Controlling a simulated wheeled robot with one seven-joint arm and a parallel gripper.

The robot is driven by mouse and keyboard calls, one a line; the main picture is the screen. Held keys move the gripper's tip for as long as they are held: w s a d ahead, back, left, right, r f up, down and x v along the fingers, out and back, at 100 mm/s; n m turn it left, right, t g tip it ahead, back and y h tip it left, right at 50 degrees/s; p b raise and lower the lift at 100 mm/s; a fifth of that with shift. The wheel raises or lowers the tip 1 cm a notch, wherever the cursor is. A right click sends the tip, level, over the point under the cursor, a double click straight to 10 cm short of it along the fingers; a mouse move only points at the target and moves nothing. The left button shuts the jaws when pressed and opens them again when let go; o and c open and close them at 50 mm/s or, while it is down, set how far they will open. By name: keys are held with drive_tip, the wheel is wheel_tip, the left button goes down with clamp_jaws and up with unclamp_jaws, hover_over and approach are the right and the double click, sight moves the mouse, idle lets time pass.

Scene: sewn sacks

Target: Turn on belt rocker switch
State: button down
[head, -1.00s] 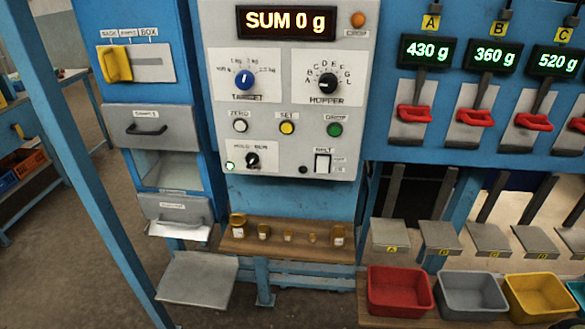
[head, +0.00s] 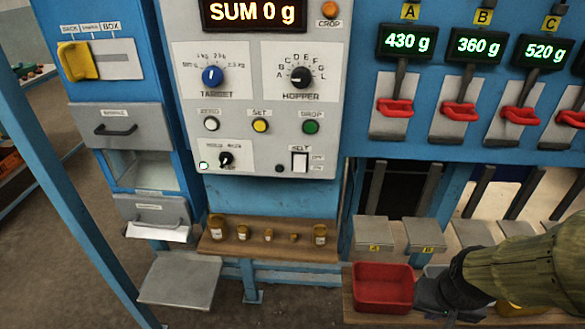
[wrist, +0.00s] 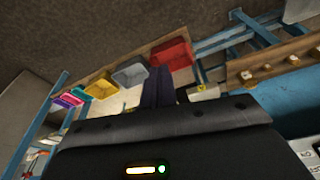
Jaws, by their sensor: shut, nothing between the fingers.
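The belt rocker switch (head: 299,162) is a white rocker in a dark frame at the lower right of the grey control panel (head: 250,150) in the head view. A small dark round lamp sits just left of it. The rocker's exact tilt is too small to tell. My gripper (head: 428,295) is at the lower right, in front of the bins, well below and right of the switch. It is shut and empty. In the wrist view my dark fingers (wrist: 158,88) show close together at the middle; the switch cannot be made out there.
A red bin (head: 383,287) stands left of my gripper, on a wooden shelf; my arm hides other bins. Several red-handled levers (head: 395,107) hang above. Small jars (head: 269,235) line a wooden ledge under the panel. The space before the panel is clear.

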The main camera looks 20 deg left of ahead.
drive_tip(key=shift+s, duration=0.1)
drive_tip(key=w+a+r+n+t+y, duration=0.1)
drive_tip(key=w+a+n+t+y, duration=0.15)
drive_tip(key=w+a+t, duration=0.4)
drive_tip(key=w+a+r+n+t+y, duration=0.1)
drive_tip(key=w+a+n+t+y, duration=0.2)
drive_tip(key=w+a, duration=0.65)
drive_tip(key=a+r+n+y, duration=0.2)
drive_tip(key=a+n+y, duration=0.3)
drive_tip(key=a, duration=0.2)
drive_tip(key=s+a+r+n+y+b, duration=0.1)
drive_tip(key=a+r+n+y, duration=0.2)
drive_tip(key=a+n+y, duration=0.2)
drive_tip(key=a+y, duration=0.1)
drive_tip(key=a, duration=0.2)
drive_tip(key=shift+s+a+r+g, duration=0.15)
drive_tip(key=shift+a+r+g, duration=0.1)
drive_tip(key=shift+r+g, duration=0.1)
drive_tip(key=shift+y, duration=0.25)
